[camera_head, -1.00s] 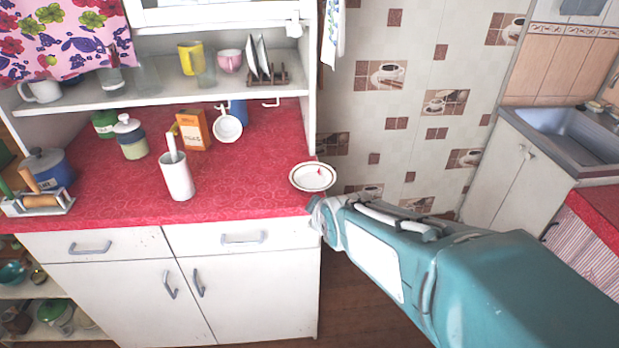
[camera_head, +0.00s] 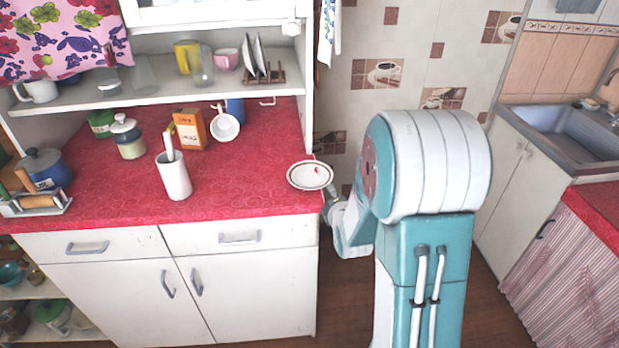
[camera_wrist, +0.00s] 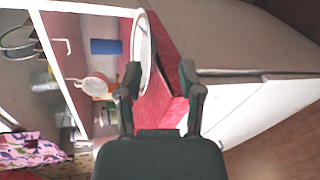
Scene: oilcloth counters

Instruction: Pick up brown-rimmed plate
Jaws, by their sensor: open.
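The brown-rimmed plate (camera_head: 310,175) is white with a thin dark rim and a small red mark. It lies at the right front corner of the red counter (camera_head: 250,190) in the head view. In the wrist view the plate (camera_wrist: 142,50) appears as a narrow white oval just ahead of the fingers, nearer the left one. My gripper (camera_wrist: 160,80) is open and empty. In the head view its end is by the counter's right edge, close to the plate's near rim, and its fingers are hard to make out there. I cannot tell whether they touch the plate.
A white utensil holder (camera_head: 174,176), an orange box (camera_head: 189,129), a white mug (camera_head: 225,127) and a jar (camera_head: 128,137) stand left of the plate. The cabinet's side panel (camera_head: 308,75) rises behind it. A sink counter (camera_head: 530,165) is at the right.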

